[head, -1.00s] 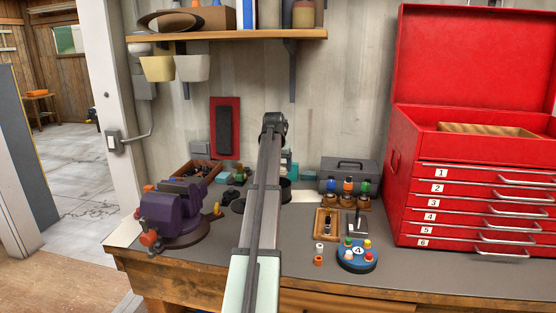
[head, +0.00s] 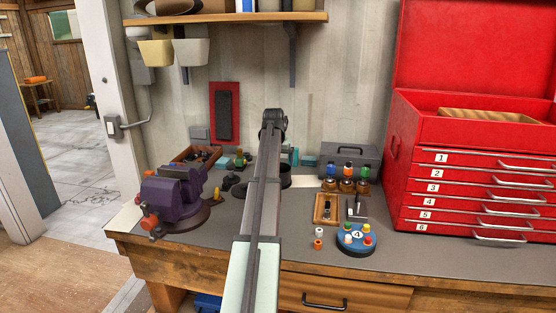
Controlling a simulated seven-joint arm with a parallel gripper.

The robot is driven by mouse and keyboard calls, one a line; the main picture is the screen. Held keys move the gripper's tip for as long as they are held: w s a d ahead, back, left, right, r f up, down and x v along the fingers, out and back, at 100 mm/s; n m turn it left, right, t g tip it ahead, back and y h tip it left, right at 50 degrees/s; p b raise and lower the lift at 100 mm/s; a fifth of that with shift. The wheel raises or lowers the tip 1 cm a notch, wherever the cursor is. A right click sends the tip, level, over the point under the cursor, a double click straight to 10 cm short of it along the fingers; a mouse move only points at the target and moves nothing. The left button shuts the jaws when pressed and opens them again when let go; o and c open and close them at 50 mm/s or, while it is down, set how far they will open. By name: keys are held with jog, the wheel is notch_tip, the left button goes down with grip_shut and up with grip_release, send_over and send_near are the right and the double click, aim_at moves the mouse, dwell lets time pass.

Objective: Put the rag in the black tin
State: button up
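My arm reaches away from the camera over the bench. My gripper (head: 273,124) is at its far end, small and dark, in front of the wall. I cannot tell whether its fingers are open or shut, or whether they hold anything. A round black container (head: 286,181), which looks like the black tin, stands on the bench, partly hidden behind my arm. A flat dark round piece (head: 239,191) shows just left of the arm. I cannot make out the rag; it may be hidden behind the arm.
A purple vise (head: 172,200) and a wooden box of parts (head: 197,158) stand left. To the right are a grey toolbox (head: 350,162), small bottles, a wooden tray (head: 326,209), a blue round holder (head: 356,240) and a red tool chest (head: 470,150). A shelf (head: 230,21) hangs above.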

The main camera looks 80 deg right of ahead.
dwell(0.6)
notch_tip(320, 180, up, 7)
dwell(0.6)
